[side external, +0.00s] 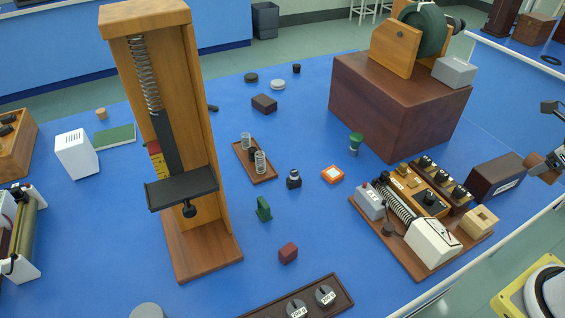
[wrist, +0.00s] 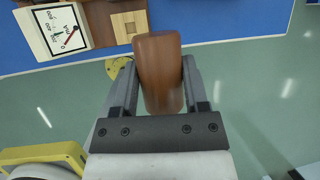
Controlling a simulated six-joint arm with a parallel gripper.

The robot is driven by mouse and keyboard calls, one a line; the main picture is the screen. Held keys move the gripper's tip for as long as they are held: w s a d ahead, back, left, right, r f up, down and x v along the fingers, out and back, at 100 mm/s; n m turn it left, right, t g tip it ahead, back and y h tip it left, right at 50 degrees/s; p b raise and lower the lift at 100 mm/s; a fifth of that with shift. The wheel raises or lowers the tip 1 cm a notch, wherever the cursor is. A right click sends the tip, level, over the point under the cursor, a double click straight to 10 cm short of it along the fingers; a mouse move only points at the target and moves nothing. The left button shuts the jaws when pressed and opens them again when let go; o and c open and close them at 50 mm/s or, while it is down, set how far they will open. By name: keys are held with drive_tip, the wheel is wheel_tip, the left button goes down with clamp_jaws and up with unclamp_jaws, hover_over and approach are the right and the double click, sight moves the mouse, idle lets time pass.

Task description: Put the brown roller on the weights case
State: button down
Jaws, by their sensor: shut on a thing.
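The brown roller (wrist: 159,70) is clamped between the two fingers of my gripper (wrist: 160,85) in the wrist view. It sticks out beyond the fingertips over the floor. In the side view the roller (side external: 536,159) shows at the right edge, off the bench's near edge, with my gripper partly cut off. A dark brown closed box with a white label (side external: 497,177) lies on the bench just left of it, apart from it; it looks like the weights case, but I cannot read the label. Its top looks bare.
A board with meter and coil (side external: 425,240) lies left of the box. A large brown cabinet (side external: 400,100) with a green wheel stands behind. A tray (side external: 262,313) with round weights is at the front. A tall wooden spring stand (side external: 205,240) is farther left.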

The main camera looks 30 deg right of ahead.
approach(489, 170)
drive_tip(key=shift+w+f, duration=0.45)
drive_tip(key=shift+w, duration=0.3)
drive_tip(key=shift+w+d+f, duration=0.35)
drive_tip(key=shift+w+f, duration=0.05)
drive_tip(key=shift+f, duration=0.15)
drive_tip(key=shift+w+d+f, duration=0.2)
drive_tip(key=shift+w+f, duration=0.05)
drive_tip(key=shift+f, duration=1.6)
drive_tip(key=shift+f, duration=0.2)
